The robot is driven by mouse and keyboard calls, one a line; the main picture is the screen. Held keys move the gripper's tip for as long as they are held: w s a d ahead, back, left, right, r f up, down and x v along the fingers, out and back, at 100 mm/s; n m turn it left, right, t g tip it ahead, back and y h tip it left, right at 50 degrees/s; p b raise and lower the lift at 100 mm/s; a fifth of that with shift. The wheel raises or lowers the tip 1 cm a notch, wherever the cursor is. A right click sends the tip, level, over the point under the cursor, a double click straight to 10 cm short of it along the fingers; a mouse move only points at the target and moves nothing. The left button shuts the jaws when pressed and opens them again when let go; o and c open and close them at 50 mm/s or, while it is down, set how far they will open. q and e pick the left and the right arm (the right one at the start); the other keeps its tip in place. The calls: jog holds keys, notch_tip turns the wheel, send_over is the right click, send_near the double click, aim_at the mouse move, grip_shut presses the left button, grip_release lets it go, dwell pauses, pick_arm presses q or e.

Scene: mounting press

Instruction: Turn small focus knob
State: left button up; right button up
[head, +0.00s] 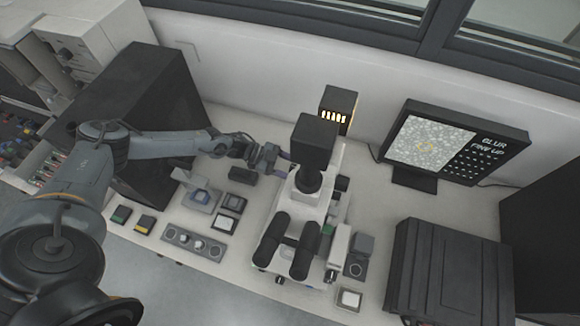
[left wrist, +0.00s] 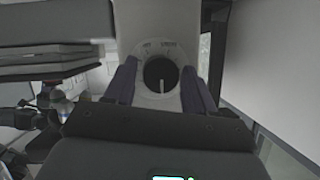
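The microscope (head: 313,185) stands upright on the bench in the head view, with its eyepieces facing the front edge. My left gripper (head: 276,160) is at the microscope's left side. In the left wrist view a round black knob (left wrist: 161,74) with a light pointer line aimed downward sits on a pale dial with small lettering. The two dark purple fingers of my left gripper (left wrist: 159,82) stand apart, one on each side of the knob. I see no clear contact with it. The knob is hidden in the head view. My right gripper is not in view.
A monitor (head: 432,142) at the back right shows a speckled picture and the words "BLUR" and "FINE UP". A control panel (head: 194,243) and small boxes lie left of the microscope. A dark case (head: 445,270) stands at the right, a tall black cabinet (head: 165,105) at the left.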

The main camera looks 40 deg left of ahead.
pick_arm(q)
jog(key=c, duration=0.8)
jog(key=shift+s+f+m+t+b, duration=0.15)
jog(key=shift+m+t+b, duration=0.55)
jog(key=shift+m+t, duration=1)
jog(key=shift+m+g, duration=0.3)
jog(key=shift+m, duration=0.1)
jog(key=o, duration=1.1)
jog(key=shift+c, duration=0.2)
